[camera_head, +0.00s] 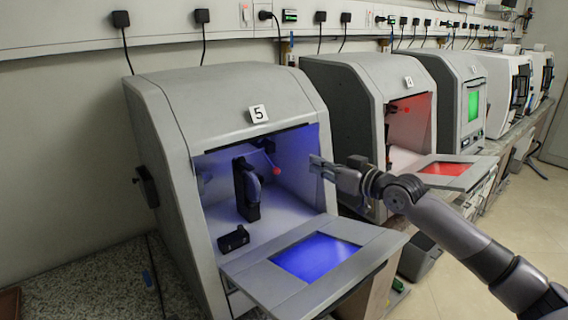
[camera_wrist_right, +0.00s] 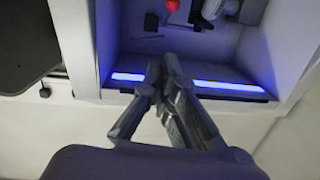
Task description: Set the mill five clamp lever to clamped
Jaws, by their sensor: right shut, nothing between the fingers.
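Mill five (camera_head: 257,114) is the grey machine marked 5, with its front door folded down and blue light inside. A clamp lever with a red ball knob (camera_head: 276,171) sits in its chamber, beside a dark spindle unit (camera_head: 246,190). The red knob also shows in the right wrist view (camera_wrist_right: 172,5) at the top edge. My right gripper (camera_head: 314,164) is at the right side of the chamber opening, apart from the knob. Its fingers are shut and empty, and they also show in the right wrist view (camera_wrist_right: 163,62). My left gripper is not in view.
The lowered door (camera_head: 355,232) of mill five juts out below the chamber. A small dark block (camera_head: 233,238) sits at the chamber's front left. Mill four (camera_head: 409,82), lit red, stands to the right with its door also down.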

